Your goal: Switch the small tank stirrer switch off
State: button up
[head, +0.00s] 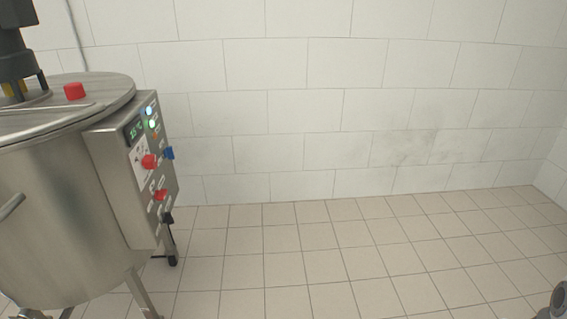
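The small steel tank (60,210) stands on legs at the left, cut off by the picture edge. A grey control box (118,180) is fixed to its right side. Its panel carries a red knob (149,161), a blue knob (169,153), a lower red knob (160,195) and a black knob (167,218). The labels are too small to read, so I cannot tell which one is the stirrer switch or how it is set. A green-lit display (135,130) and lit indicator lamps (152,124) show above the knobs. My gripper is not in view.
A dark motor unit (17,50) stands on the tank lid, with a red cap (75,91) beside it. The tiled floor (330,250) right of the tank is clear up to the white wall (330,100). A grey part, possibly mine, shows at the bottom right corner.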

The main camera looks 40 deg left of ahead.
aim_at(168, 217)
jog(key=u, duration=2.35)
jog(key=i, duration=1)
jog(key=z, duration=0.05)
